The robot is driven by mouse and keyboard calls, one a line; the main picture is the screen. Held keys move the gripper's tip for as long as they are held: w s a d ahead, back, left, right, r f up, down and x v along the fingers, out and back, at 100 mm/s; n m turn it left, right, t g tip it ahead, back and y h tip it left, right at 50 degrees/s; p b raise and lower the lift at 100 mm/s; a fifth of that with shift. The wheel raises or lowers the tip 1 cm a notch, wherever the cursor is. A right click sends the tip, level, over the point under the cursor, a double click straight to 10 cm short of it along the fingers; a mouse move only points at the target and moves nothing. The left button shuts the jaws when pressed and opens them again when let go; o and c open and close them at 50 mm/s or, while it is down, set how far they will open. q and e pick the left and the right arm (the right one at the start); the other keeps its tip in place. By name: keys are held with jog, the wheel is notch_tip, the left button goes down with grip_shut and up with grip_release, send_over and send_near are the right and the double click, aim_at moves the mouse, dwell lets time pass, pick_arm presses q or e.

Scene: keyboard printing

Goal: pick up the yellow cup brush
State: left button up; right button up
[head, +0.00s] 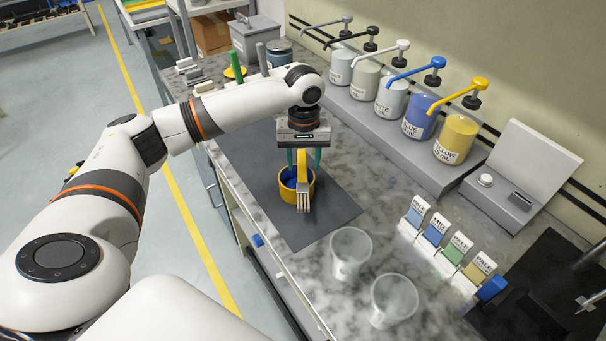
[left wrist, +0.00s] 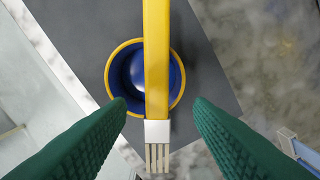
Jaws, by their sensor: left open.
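The yellow cup brush (head: 302,168) has a flat yellow handle and a pale, split bristle end. In the left wrist view the brush (left wrist: 157,60) crosses over a yellow cup with a blue inside (left wrist: 119,78), with its bristles toward the bottom. The cup also shows in the head view (head: 288,190), on a dark mat (head: 325,212). My left gripper (head: 304,160) is open above the cup, pointing down. Its green fingers stand on either side of the brush in the left wrist view (left wrist: 159,108), apart from it. I cannot tell whether the brush touches the cup rim. My right gripper is out of view.
Two clear cups (head: 350,252) (head: 394,300) stand at the front right of the mat. A row of pump jars (head: 420,115) lines the back. Small labelled colour cards (head: 447,240) stand at the right. A green upright (head: 237,66) stands behind my left arm.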

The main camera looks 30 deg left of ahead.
aim_at(303, 175)
pick_arm(q)
jog(key=shift+s+a+f, duration=0.15)
jog(key=shift+f, duration=1.7)
grip_shut()
